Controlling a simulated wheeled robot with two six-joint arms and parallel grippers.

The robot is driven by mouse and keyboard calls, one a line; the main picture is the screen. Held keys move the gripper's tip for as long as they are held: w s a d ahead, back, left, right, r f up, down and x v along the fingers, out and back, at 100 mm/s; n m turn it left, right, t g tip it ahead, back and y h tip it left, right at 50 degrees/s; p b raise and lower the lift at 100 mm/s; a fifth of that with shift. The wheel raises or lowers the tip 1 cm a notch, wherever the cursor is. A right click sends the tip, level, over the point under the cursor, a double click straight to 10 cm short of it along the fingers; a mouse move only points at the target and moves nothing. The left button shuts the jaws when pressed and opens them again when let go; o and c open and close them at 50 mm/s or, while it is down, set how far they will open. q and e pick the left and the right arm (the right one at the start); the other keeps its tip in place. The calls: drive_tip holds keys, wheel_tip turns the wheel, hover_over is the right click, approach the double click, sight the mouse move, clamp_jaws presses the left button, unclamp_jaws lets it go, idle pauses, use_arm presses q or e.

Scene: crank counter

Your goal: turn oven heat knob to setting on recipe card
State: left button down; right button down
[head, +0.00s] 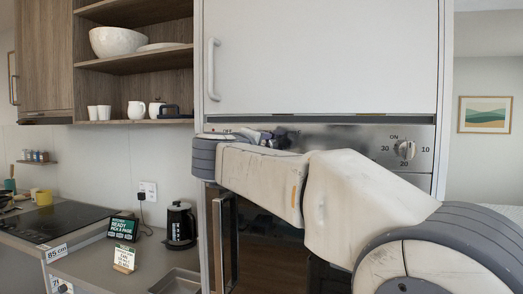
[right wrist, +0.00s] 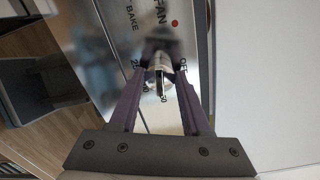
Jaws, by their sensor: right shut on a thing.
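The oven's control panel (head: 345,142) is a steel strip under the white cabinet door. My right gripper (head: 275,138) is at the left part of this panel, with its arm across the view. In the right wrist view, the right gripper (right wrist: 160,72) is shut on a silver heat knob (right wrist: 160,84) with a dark pointer line. OFF and partly hidden numbers surround the knob. In the head view my gripper hides most of this knob. A small card on a wooden stand (head: 124,259) is on the counter; its writing is too small to read. My left gripper is not in view.
A second knob (head: 405,150), marked ON, 10, 20 and 30, is at the panel's right. A black kettle (head: 181,226), a dark display (head: 122,228) and a grey tray (head: 177,281) stand on the left counter. The cabinet door handle (head: 212,70) sticks out above the panel.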

drive_tip(key=shift+f, duration=0.1)
idle(0.3)
drive_tip(key=shift+c, duration=1.8)
unclamp_jaws()
drive_tip(key=shift+s, duration=0.1)
drive_tip(key=b+v, duration=0.2)
drive_tip(key=v, duration=0.8)
drive_tip(key=shift+s+b, duration=0.15)
drive_tip(key=shift+b, duration=0.2)
